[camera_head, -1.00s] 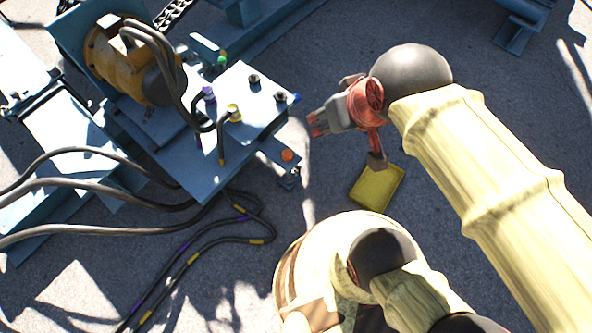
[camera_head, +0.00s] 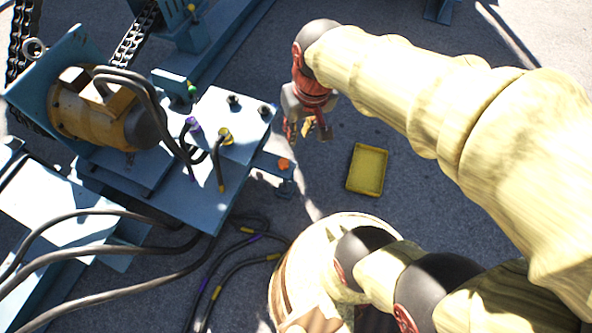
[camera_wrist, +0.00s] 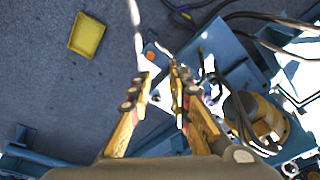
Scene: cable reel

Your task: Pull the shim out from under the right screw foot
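A blue bracket (camera_head: 268,166) with an orange-topped piece (camera_head: 284,164) sticks out from the right side of the blue frame, with a foot (camera_head: 286,188) below it; this looks like the right screw foot. The orange top also shows in the wrist view (camera_wrist: 151,56), just beyond my fingertips. I cannot make out the shim; the foot's underside is in shadow or hidden. My gripper (camera_head: 306,132) points down, above and slightly right of the bracket in the head view. In the wrist view its two fingers (camera_wrist: 162,82) stand apart with nothing between them.
A yellow, empty tray (camera_head: 367,170) lies on the grey floor to the right. The blue frame (camera_head: 232,118) carries a yellow motor (camera_head: 95,118) and upright bolts and cables. Black cables (camera_head: 225,275) run over the floor at the lower left. Floor around the tray is clear.

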